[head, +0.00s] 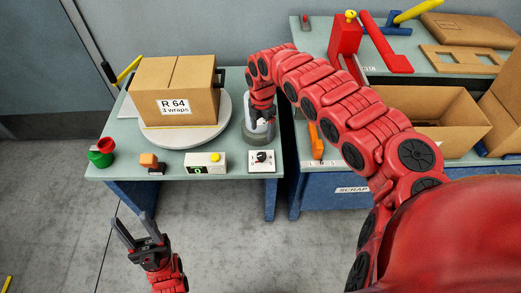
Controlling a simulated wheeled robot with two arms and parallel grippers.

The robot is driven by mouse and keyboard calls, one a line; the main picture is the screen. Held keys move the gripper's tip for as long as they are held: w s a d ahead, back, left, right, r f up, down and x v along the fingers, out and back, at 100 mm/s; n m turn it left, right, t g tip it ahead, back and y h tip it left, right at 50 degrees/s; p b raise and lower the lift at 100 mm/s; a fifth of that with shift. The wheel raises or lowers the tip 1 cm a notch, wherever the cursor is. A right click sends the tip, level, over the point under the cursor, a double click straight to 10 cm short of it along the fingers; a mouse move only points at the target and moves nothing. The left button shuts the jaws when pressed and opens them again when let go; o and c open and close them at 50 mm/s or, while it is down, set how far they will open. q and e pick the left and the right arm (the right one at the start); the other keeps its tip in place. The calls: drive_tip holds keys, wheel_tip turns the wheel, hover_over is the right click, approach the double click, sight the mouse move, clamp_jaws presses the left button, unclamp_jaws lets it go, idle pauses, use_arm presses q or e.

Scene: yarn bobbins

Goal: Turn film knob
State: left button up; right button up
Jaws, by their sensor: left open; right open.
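A small white box with a black knob (262,158) sits at the front right of the left table. My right gripper (261,118) reaches down over a grey round holder (257,136) just behind that box, apart from the knob. Its fingers are small and partly hidden in the holder's opening; it is open, and whether it touches the holder cannot be told. My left gripper (131,220) is open and empty, over the floor in front of the table. The marks around the knob are too small to read.
A cardboard box (172,80) labelled "R 64 3 wraps" stands on a round turntable (215,130). The right table holds an open carton (437,113).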

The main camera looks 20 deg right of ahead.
sight(262, 155)
wheel_tip(262, 155, down, 14)
drive_tip(key=shift+w+a+r, duration=0.1)
drive_tip(key=shift+w+r, duration=0.05)
drive_tip(key=shift+f+b, duration=0.3)
drive_tip(key=shift+f, duration=0.05)
clamp_jaws()
